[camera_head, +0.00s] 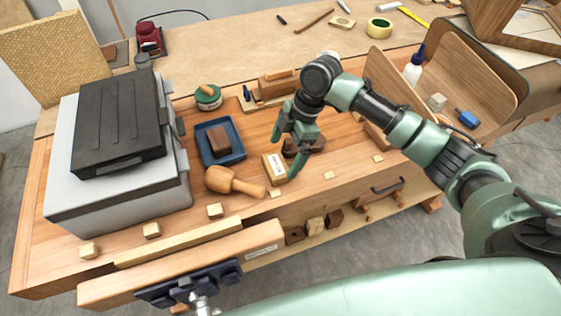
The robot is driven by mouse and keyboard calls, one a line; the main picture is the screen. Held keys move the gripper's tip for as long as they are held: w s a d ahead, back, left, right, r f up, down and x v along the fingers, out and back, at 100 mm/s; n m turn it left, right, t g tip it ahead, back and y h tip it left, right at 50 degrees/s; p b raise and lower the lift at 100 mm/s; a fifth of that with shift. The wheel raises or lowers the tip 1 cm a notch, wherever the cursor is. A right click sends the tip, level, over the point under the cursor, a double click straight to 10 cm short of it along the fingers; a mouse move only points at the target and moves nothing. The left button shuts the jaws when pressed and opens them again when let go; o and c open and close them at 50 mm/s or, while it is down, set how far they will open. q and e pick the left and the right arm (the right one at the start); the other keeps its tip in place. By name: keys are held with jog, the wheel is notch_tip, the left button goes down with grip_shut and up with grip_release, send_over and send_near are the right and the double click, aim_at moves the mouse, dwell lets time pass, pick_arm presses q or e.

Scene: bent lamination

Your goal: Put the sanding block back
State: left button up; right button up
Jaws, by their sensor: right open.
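My right gripper (302,156) reaches in from the right and is open, its fingers pointing down over the workbench (345,190). A light wooden block with a white label (274,168) stands just left of the fingers. A dark brown piece (316,143) lies behind and between the fingers, partly hidden by them. A brown block (219,140) sits in a blue tray (238,157) further left. I cannot tell for sure which of these blocks is the sanding block. Nothing shows held in the gripper. My left gripper is out of view.
A wooden mallet (235,183) lies in front of the tray. A grey case with a black lid (120,120) stands at the left. A hand plane (277,85) and a green tin (208,97) lie behind. A curved wooden shell (455,70) stands at the right.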

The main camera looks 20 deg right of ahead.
jog(key=v, duration=0.7)
jog(key=shift+r+b, duration=0.25)
jog(key=shift+b, duration=0.2)
jog(key=shift+d+f, duration=0.1)
